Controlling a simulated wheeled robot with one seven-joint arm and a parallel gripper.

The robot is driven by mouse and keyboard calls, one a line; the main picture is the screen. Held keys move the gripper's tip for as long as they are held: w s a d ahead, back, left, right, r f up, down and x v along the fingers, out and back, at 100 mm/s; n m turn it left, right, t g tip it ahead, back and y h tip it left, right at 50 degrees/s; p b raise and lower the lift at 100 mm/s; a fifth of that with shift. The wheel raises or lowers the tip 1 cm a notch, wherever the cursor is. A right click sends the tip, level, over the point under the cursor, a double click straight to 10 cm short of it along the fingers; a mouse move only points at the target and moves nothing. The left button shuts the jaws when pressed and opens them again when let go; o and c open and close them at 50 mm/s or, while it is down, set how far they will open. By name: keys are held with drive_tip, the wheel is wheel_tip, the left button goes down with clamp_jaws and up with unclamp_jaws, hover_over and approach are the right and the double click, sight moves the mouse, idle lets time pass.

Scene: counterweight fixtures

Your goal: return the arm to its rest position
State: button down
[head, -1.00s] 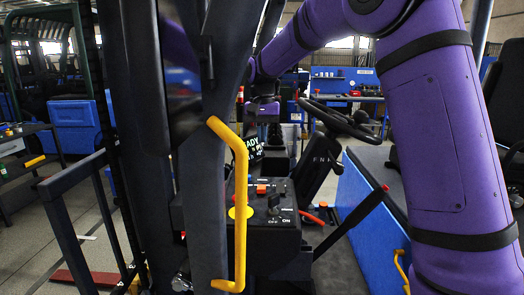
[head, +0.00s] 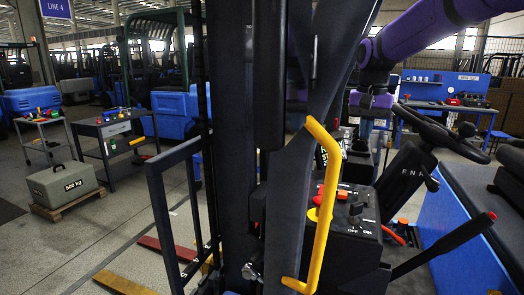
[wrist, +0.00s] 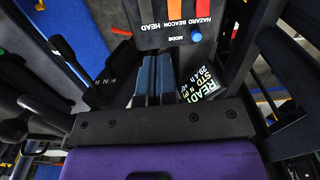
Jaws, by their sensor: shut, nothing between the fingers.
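My purple arm (head: 415,38) comes in from the upper right in the head view and reaches into the truck's cab. My gripper (wrist: 152,80) shows in the wrist view as two blue-grey fingers close together, shut and empty. They point toward a dark control panel (wrist: 140,25) with HAZARD, BEACON and HEAD labels and a blue knob. A lit display reading READY (wrist: 205,85) is just right of the fingers. In the head view the fingertips are small and hard to make out behind the cab's parts.
A yellow grab handle (head: 325,190) and dark mast posts (head: 232,130) stand close in front. A steering wheel (head: 445,135) and a switch console (head: 350,215) are near the arm. A 500 kg weight (head: 63,185) sits on a pallet at left. Floor is open between it and the truck.

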drive_tip(key=s+d+r+n+t, duration=0.2)
drive_tip(key=s+r+t, duration=0.1)
drive_tip(key=s, duration=1.5)
drive_tip(key=s+d+f+n+t, duration=0.1)
drive_tip(key=s+f, duration=0.2)
drive_tip(key=s, duration=0.4)
drive_tip(key=s+f+n+t, duration=0.1)
drive_tip(key=s+f, duration=0.1)
drive_tip(key=s, duration=0.5)
drive_tip(key=w+a+r+m+g, duration=0.1)
drive_tip(key=w+r+g, duration=0.15)
drive_tip(key=w, duration=0.65)
drive_tip(key=w+a+r+m+g, duration=0.1)
drive_tip(key=w+r, duration=0.2)
drive_tip(key=w, duration=0.6)
drive_tip(key=m+g, duration=0.3)
drive_tip(key=g, duration=0.1)
hover_over(342, 194)
drive_tip(key=w+d, duration=0.1)
drive_tip(key=w, duration=0.2)
drive_tip(key=w+x, duration=0.1)
drive_tip(key=x, duration=1.9)
drive_tip(key=shift+w+f, duration=0.25)
drive_tip(key=shift+f, duration=0.2)
drive_tip(key=shift+t, duration=0.25)
